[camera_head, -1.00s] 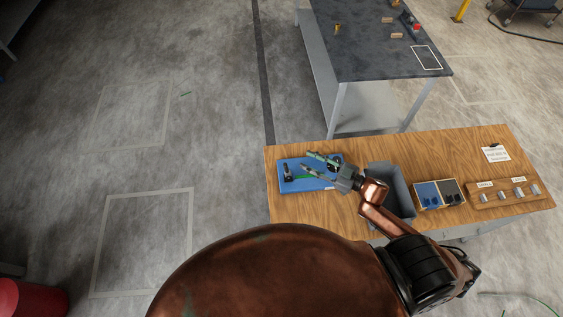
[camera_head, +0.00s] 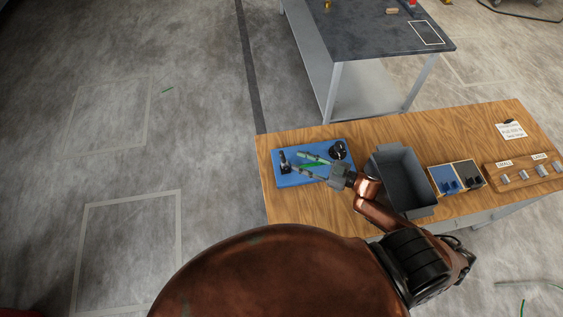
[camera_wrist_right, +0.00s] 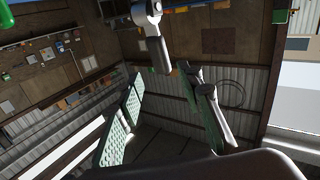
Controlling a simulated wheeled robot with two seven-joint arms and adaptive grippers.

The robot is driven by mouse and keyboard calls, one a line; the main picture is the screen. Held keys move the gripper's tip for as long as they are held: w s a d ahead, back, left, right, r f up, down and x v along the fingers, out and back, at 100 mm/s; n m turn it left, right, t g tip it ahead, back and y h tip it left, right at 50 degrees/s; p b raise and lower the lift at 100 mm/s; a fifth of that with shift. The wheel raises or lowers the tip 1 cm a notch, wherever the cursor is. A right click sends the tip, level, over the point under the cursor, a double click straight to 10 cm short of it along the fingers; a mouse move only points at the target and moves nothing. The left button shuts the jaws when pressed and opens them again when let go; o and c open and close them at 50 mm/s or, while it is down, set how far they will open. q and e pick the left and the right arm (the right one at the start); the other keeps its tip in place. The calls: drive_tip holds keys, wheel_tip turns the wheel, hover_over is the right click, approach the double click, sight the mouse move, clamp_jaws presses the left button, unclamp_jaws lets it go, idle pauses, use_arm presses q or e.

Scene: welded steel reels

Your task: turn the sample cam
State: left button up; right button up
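A blue board (camera_head: 318,178) lies at the left end of the wooden bench. A dark upright fitting (camera_head: 283,163) stands on its left part, and a round black fitting (camera_head: 338,150) on its right; I cannot tell for sure which is the sample cam. My right gripper (camera_head: 297,162) reaches over the board from the right. Its fingers are apart and empty, with the tips near the left fitting. In the wrist view, a grey lever-like part (camera_wrist_right: 154,40) shows just beyond the right gripper's fingertips (camera_wrist_right: 162,72), seemingly not touched. My left gripper is out of view.
A grey open bin (camera_head: 405,182) stands right of the board, near my right arm. Beyond it are a divided blue and black box (camera_head: 457,178) and a wooden rack (camera_head: 525,176) with metal cylinders. A dark-topped table (camera_head: 365,40) stands behind the bench.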

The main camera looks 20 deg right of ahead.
sight(285, 158)
drive_tip(key=shift+w+a+f+b, duration=0.15)
drive_tip(key=shift+f+b, duration=0.05)
drive_tip(key=shift+f, duration=0.15)
drive_tip(key=shift+w+a+f+b, duration=0.15)
drive_tip(key=shift+f+b, duration=0.05)
drive_tip(key=shift+f, duration=0.15)
drive_tip(key=b+x, duration=0.1)
drive_tip(key=x, duration=0.6)
drive_tip(key=shift+b, duration=0.3)
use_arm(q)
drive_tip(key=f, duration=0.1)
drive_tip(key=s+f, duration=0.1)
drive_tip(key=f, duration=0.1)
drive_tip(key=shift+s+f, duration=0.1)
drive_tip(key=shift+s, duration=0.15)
use_arm(e)
drive_tip(key=shift+c, duration=0.6)
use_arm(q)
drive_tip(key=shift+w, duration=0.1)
use_arm(e)
clamp_jaws()
